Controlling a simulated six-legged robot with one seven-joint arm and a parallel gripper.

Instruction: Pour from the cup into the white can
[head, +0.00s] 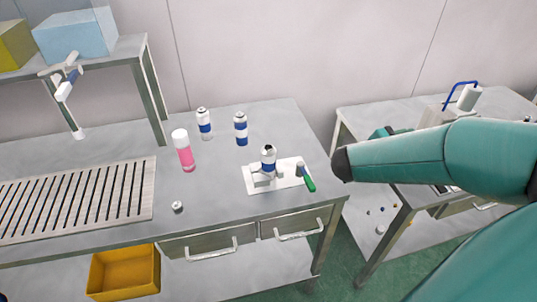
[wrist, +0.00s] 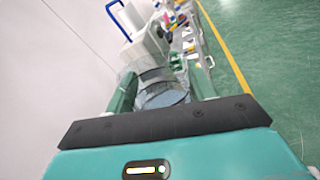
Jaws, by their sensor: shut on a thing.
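In the wrist view my gripper (wrist: 161,88) is shut on a clear cup (wrist: 165,98), with one green finger on each side. The cup holds something grey-blue; how full it is I cannot tell. In the head view my forearm hides most of the gripper and the cup, over the right-hand table. A white can with a blue band (head: 268,164) stands upright in a pale fixture on the left-hand table, its top dark and seemingly open. The gripper is well to the right of this can.
Two more blue-banded white cans (head: 205,128) and a pink-and-white can (head: 185,155) stand behind and left of the fixture plate (head: 255,186). A green-handled tool (head: 309,184) is beside it. A white machine with a blue handle (head: 466,98) stands on the right-hand table (head: 352,115). A gap separates the tables.

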